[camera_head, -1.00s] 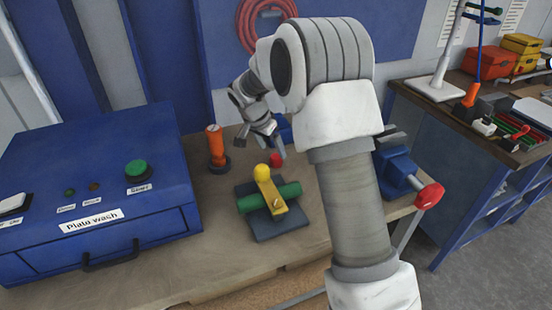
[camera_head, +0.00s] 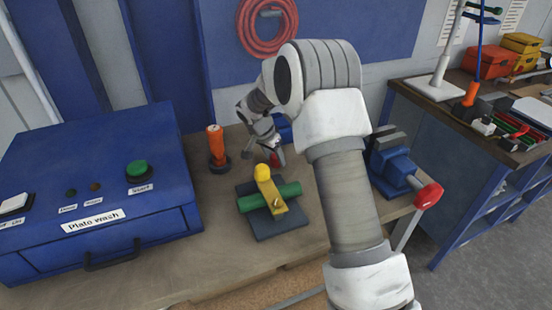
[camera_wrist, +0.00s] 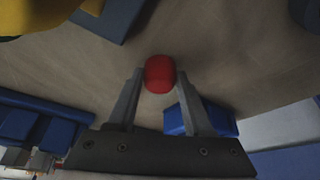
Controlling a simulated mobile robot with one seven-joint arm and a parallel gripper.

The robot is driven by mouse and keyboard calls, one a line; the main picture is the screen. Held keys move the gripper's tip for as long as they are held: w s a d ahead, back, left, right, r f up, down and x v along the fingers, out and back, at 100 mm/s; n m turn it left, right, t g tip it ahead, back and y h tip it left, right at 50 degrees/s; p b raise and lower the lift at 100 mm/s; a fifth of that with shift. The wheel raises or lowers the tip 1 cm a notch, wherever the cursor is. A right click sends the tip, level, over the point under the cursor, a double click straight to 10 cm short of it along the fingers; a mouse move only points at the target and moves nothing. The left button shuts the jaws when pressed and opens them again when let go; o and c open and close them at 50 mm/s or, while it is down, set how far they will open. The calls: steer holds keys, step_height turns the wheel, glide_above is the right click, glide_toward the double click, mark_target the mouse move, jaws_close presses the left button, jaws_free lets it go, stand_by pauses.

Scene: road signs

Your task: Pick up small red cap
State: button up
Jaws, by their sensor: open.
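The small red cap (camera_wrist: 159,74) stands on the wooden bench top (camera_head: 235,225). In the wrist view it lies between the tips of my gripper (camera_wrist: 157,82), with a narrow gap visible at the left finger. The right fingertip is very close to it; I cannot tell whether it touches. My gripper is open. In the head view my gripper (camera_head: 277,158) is low over the bench, behind the yellow and green fixture, and the red cap (camera_head: 275,159) is mostly hidden by the fingers.
A fixture with a green cylinder (camera_head: 287,190) and yellow clamp (camera_head: 266,185) stands just in front. An orange-handled tool (camera_head: 216,145) stands to the left, beside the blue wash box (camera_head: 90,180). A blue vise (camera_head: 395,168) is to the right. A blue object (camera_wrist: 205,117) lies beside the right finger.

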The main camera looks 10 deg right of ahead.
mark_target(275, 157)
jaws_close()
stand_by(0.3)
steer(key=shift+r, duration=0.6)
step_height(275, 157, up, 3)
steer(key=shift+f, duration=0.1)
steer(key=s+d+r, duration=0.3)
steer(key=d+r, duration=0.4)
steer(key=d, duration=0.4)
steer(key=shift+s+b, duration=0.2)
steer(key=shift+b, duration=0.25)
steer(key=shift+d, duration=0.1)
